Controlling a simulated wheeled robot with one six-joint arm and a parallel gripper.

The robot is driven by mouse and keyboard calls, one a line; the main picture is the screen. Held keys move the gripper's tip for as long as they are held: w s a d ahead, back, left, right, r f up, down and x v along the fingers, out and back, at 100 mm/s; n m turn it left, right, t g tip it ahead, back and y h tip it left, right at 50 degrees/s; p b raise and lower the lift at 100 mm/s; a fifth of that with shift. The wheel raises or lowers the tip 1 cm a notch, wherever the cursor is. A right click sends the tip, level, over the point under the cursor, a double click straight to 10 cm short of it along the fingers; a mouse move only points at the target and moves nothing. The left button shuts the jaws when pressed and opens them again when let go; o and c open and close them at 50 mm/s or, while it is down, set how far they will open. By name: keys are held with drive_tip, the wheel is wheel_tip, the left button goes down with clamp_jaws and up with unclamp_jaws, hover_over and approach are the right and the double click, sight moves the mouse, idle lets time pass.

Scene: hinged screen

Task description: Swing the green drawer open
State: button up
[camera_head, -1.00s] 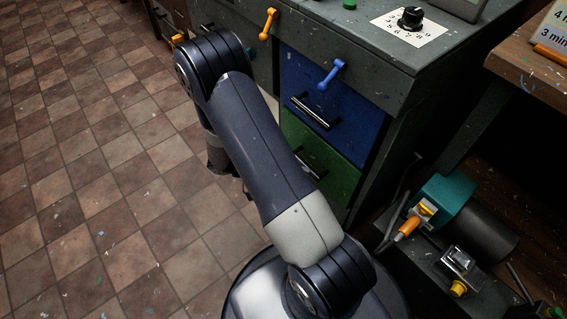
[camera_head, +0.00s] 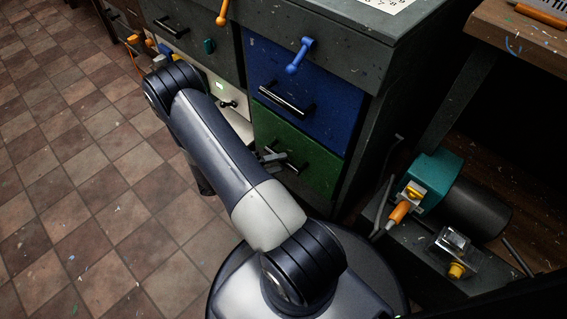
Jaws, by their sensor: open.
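The green drawer (camera_head: 314,164) is the lower front on the right side of the grey cabinet, below the blue drawer (camera_head: 322,107). It looks closed. Its dark bar handle (camera_head: 297,164) is partly hidden. The grey fingers of my gripper (camera_head: 272,156) show past my arm, at the left part of the green drawer, close to the handle. The gripper is open. I cannot tell whether the fingers are around the handle or only beside it. My arm hides the rest of the gripper.
A blue lever (camera_head: 299,56) and an orange lever (camera_head: 223,12) stick out above the drawers. A white drawer (camera_head: 228,103) is left of the green one. A low shelf with a teal machine (camera_head: 434,178) stands at right. Tiled floor (camera_head: 75,200) is clear at left.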

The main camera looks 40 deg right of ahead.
drive_tip(key=shift+x, duration=1.3)
clamp_jaws()
